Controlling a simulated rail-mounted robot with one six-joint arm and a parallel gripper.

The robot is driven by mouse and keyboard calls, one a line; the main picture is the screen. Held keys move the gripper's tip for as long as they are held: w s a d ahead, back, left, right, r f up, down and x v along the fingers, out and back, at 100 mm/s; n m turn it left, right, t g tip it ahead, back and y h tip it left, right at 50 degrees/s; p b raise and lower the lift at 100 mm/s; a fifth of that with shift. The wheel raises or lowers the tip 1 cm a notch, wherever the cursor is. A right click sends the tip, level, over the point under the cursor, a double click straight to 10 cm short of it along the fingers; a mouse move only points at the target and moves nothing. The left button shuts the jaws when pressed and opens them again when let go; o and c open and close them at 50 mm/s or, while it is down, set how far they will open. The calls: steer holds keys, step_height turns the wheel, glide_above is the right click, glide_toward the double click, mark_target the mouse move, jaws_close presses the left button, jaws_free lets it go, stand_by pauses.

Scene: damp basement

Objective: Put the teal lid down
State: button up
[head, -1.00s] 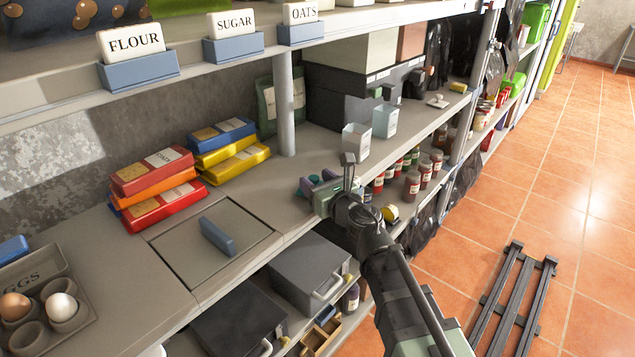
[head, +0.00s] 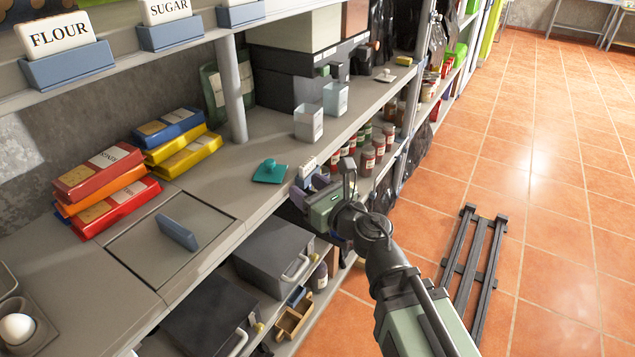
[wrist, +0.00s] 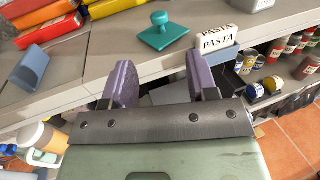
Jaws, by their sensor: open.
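The teal lid (head: 270,172) is a flat square with a round knob on top. It lies knob up on the grey shelf top, near its front edge, and also shows in the wrist view (wrist: 160,33). My gripper (head: 310,190) is just in front of the shelf edge, to the right of the lid and apart from it. In the wrist view its two purple fingers (wrist: 158,84) are spread with nothing between them, and the lid is beyond them.
A PASTA label (wrist: 217,42) stands on the shelf edge close to my gripper. Two pale cups (head: 309,122) stand behind the lid. A hatch with a blue handle (head: 178,232) and stacked packets (head: 100,180) are to the left. Jars (head: 368,160) fill the shelf below.

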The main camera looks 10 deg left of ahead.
steer(key=w+d+f+m+t+h, duration=0.1)
steer(key=w+d+m+t+h, duration=0.2)
steer(key=w+d+m+h, duration=0.45)
steer(key=w+d+m+t+h, duration=0.25)
steer(key=d+m+h, duration=0.25)
steer(key=d+m, duration=0.6)
steer(key=s+d+f+m+g+h, duration=0.1)
steer(key=d+f+m+g+h, duration=0.1)
steer(key=d+f+m, duration=0.3)
steer(key=d+f+m+g+h, duration=0.1)
steer(key=d+m+h, duration=0.2)
steer(key=m, duration=0.5)
steer(key=s+d+f+m+g+y, duration=0.1)
steer(key=s+d+f+m+g, duration=0.1)
steer(key=s+f+m+g, duration=0.3)
steer(key=s+d+f+m+g+y, duration=0.2)
steer(key=s+f+m+g, duration=0.3)
steer(key=s+m+g, duration=0.3)
steer(key=shift+s+d+m, duration=0.25)
steer(key=shift+s+m, duration=0.8)
steer(key=shift+m, duration=0.1)
